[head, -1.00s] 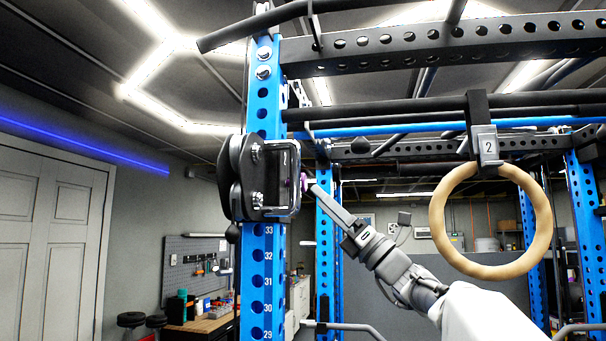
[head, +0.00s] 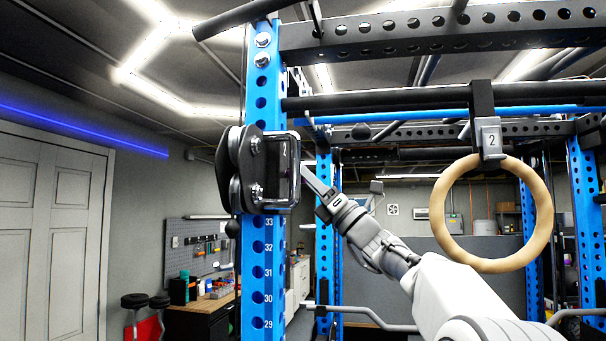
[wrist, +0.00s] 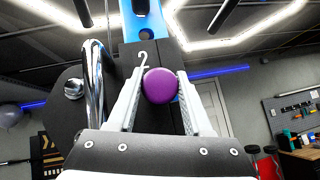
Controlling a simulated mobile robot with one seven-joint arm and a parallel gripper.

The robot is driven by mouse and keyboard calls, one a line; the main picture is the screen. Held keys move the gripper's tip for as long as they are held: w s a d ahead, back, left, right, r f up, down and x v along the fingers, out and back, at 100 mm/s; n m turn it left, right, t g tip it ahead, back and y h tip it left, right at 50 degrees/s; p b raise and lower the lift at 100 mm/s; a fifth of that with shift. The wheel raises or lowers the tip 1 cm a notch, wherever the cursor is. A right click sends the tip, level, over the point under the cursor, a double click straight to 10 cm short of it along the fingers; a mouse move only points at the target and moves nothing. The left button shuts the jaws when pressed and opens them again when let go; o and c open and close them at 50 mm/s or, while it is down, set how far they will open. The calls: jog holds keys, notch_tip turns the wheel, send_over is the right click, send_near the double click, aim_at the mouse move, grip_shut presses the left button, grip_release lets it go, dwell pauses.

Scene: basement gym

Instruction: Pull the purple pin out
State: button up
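The purple pin's round knob (wrist: 160,86) sits between my two fingers in the wrist view, in front of the dark face of the black carriage. The carriage (head: 256,168) is mounted on a blue upright (head: 262,270) in the head view. My gripper (wrist: 161,90) has a finger against the left and right sides of the knob, with no clear gap seen. In the head view my gripper (head: 307,172) reaches up from the lower right to the carriage's right side. The knob and fingertips are hard to make out there. The pin's shaft is hidden behind the knob.
A chrome loop handle (wrist: 95,85) stands close left of my left finger. A wooden ring (head: 438,215) hangs right of my arm from a black strap. A dark bar (head: 400,102) crosses above. A workbench (head: 200,305) stands at the lower left, well behind.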

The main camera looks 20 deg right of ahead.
grip_shut()
jog(key=shift+s+d, duration=0.6)
jog(key=shift+d, duration=0.35)
jog(key=shift+o, duration=1.5)
grip_release()
jog(key=o, duration=0.4)
jog(key=b+v, duration=0.6)
jog(key=v, duration=1.1)
jog(key=shift+s+d+f, duration=0.1)
jog(key=shift+f, duration=0.1)
